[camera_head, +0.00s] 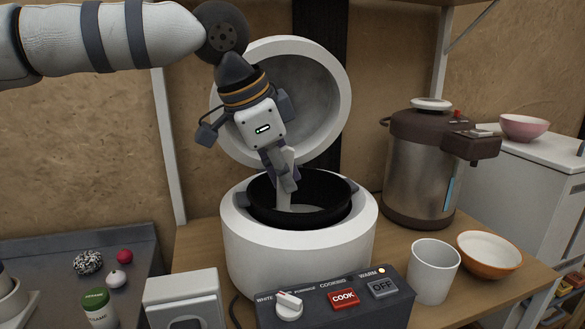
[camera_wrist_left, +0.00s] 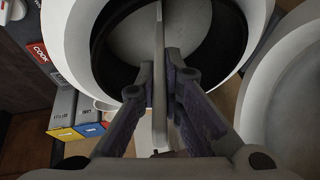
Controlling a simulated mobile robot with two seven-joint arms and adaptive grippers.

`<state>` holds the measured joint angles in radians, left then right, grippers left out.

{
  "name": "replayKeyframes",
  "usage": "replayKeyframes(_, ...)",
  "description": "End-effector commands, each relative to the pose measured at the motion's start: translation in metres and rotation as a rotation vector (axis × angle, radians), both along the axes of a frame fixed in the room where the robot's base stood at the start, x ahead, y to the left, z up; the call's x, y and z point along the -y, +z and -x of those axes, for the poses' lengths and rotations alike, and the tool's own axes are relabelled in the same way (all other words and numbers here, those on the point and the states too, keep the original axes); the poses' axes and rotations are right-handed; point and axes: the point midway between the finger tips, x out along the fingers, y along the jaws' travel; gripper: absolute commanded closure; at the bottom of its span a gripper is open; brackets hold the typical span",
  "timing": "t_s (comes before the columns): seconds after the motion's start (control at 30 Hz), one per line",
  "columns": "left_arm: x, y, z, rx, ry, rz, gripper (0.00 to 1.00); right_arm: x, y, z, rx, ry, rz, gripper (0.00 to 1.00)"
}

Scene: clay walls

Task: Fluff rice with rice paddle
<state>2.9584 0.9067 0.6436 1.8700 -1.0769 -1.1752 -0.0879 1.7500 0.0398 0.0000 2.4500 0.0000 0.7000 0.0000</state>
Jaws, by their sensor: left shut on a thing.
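The rice cooker (camera_head: 296,246) is white and stands on the wooden table with its round lid (camera_head: 318,90) tilted open. Its dark inner pot (camera_head: 262,196) shows a pale surface inside, likely the rice (camera_head: 305,208). My left gripper (camera_head: 288,172) is over the pot and shut on the rice paddle (camera_head: 283,192), a pale flat tool that points down into the pot. In the left wrist view the paddle (camera_wrist_left: 158,60) stands between the two fingers, with the pot behind it. I cannot tell how deep the paddle's tip reaches. My right gripper is not in view.
A control panel (camera_head: 340,310) with COOK and OFF buttons sits in front of the cooker. A white cup (camera_head: 433,272), an orange-rimmed bowl (camera_head: 489,254) and a water boiler (camera_head: 422,165) stand to the right. A shaker (camera_head: 98,309) and small items are at left.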

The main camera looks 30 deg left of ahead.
Motion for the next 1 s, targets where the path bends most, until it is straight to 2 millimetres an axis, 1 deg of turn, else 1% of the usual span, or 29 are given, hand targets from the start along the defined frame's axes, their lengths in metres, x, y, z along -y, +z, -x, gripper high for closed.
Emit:
replayKeyframes(0.07,0.004,0.001,0.001,0.002,-0.001,-0.003,1.0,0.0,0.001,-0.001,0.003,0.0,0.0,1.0)
replayKeyframes(0.23,0.025,0.003,0.003,0.004,-0.002,-0.005,1.0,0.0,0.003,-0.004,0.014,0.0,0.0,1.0)
replayKeyframes(0.33,0.031,0.002,0.002,0.002,0.001,-0.002,1.0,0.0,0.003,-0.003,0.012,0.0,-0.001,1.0)
replayKeyframes(0.57,0.05,0.0,-0.018,-0.002,0.0,-0.004,1.0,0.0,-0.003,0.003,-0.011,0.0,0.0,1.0)
replayKeyframes(0.8,0.043,0.001,-0.044,0.003,0.002,-0.002,1.0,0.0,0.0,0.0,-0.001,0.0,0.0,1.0)
replayKeyframes(1.0,0.042,0.0,-0.047,0.003,0.0,-0.002,1.0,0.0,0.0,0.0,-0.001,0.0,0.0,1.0)
